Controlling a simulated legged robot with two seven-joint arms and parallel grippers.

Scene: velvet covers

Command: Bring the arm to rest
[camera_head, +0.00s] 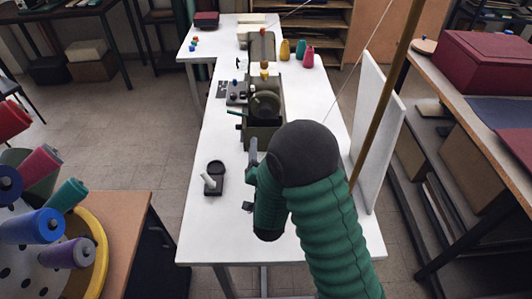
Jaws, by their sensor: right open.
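My right arm comes in from the bottom right in a green ribbed sleeve with a dark rounded joint. My right gripper (253,160) is open at the end of that arm, over the white table (215,235); the arm hides much of it. No held object shows. A small black stand with a white peg (213,178) is on the table to the left of the gripper. A dark olive machine (264,105) stands just beyond the gripper. My left gripper is not in view.
Yellow, teal and pink spools (301,50) stand beyond the machine. A white upright panel (376,130) and a brown pole border the table's right side. A spool rack (90,250) is at lower left. The table's front left is clear.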

